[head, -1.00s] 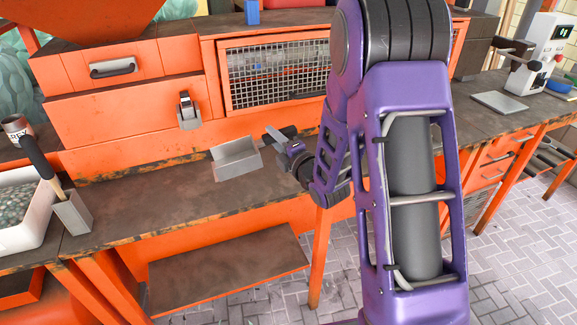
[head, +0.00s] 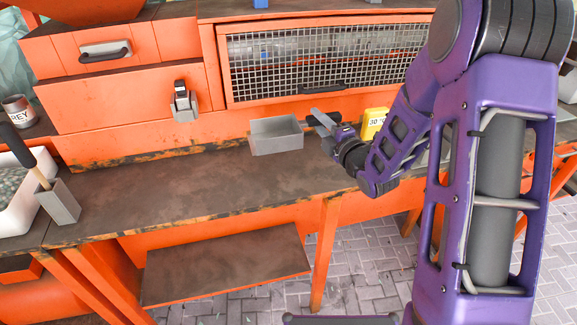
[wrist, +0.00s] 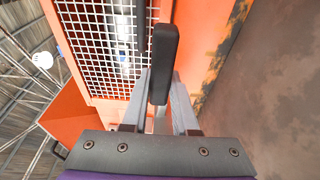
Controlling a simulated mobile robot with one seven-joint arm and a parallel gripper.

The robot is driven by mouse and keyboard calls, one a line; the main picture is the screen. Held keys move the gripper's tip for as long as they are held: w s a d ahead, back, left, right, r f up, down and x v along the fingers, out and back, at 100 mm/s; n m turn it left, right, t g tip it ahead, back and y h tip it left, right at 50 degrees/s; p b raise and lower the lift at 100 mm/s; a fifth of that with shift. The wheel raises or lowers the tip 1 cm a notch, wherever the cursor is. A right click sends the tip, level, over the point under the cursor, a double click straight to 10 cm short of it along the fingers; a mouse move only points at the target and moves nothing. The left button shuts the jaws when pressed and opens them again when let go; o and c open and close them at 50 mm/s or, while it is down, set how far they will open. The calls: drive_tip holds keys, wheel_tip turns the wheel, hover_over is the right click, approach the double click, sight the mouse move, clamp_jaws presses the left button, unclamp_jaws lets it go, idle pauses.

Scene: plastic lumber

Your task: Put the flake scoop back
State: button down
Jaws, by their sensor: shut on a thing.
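In the wrist view, the black handle (wrist: 164,62) shows between the grey fingers (wrist: 158,98); the pan is not visible there.
A grey holder (head: 60,203) with a wooden-handled tool stands at the left, beside a white tub (head: 20,218) of flakes. A mesh door (head: 310,65) and a latch (head: 184,106) are behind the bench. A yellow block (head: 374,122) sits right of my gripper. The middle bench is clear.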

wheel_tip(320, 180, down, 10)
drive_tip(key=shift+r+b, duration=0.1)
drive_tip(key=shift+b, duration=0.3)
drive_tip(key=shift+f+b, duration=0.25)
drive_tip(key=shift+b, duration=0.05)
drive_tip(key=c, duration=0.7)
unclamp_jaws()
drive_tip(key=shift+r, duration=0.1)
drive_tip(key=shift+r+p, duration=0.25)
drive_tip(key=shift+p, duration=0.25)
drive_tip(key=v, duration=0.6)
drive_tip(key=b+v, duration=0.1)
drive_tip(key=v, duration=0.5)
drive_tip(key=shift+f, duration=0.2)
